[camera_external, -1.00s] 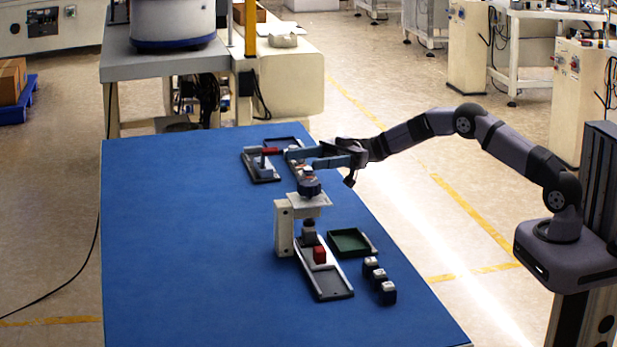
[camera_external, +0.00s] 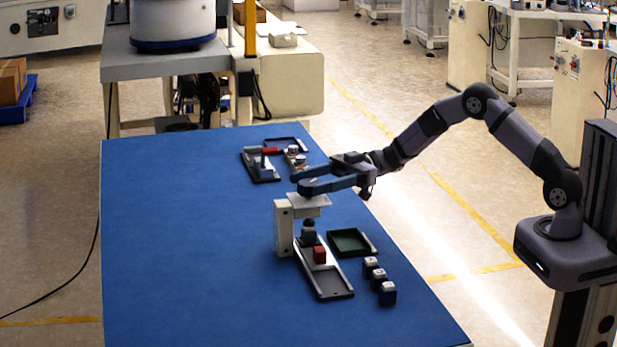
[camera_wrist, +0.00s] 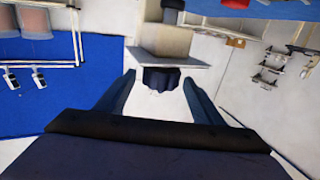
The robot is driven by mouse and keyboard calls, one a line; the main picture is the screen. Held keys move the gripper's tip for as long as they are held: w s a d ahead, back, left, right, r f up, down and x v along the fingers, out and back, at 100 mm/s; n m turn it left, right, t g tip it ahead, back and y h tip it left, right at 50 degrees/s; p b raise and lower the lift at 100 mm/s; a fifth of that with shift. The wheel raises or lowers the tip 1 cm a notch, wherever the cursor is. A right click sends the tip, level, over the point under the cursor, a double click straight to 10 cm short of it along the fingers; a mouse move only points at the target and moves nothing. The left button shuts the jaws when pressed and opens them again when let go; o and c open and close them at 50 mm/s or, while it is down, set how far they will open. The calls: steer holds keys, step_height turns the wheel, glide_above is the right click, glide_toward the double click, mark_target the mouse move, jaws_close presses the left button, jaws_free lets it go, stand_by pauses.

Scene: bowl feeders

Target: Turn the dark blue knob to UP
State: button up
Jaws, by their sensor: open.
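The dark blue knob (camera_wrist: 162,78) is between my open fingertips in the wrist view, with a visible gap on each side. It is at the near edge of a pale plate (camera_wrist: 150,58) there. In the external view my gripper (camera_external: 301,185) is over the pale stand (camera_external: 284,228) and its top plate (camera_external: 316,201). I cannot read any UP mark or the knob's setting. My gripper also shows in the wrist view (camera_wrist: 159,78), open and empty.
Below the stand, a grey tray (camera_external: 335,286) holds a red block (camera_external: 320,255). A green tray (camera_external: 350,241) and several small dark-and-white blocks (camera_external: 386,292) are at the right. Another tray with a red handle (camera_external: 271,151) is at the back. The left tabletop (camera_external: 180,240) is clear.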

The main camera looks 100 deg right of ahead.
mark_target(299, 185)
steer(key=shift+p+x, duration=0.45)
steer(key=shift+x, duration=2.3)
steer(key=c, duration=1)
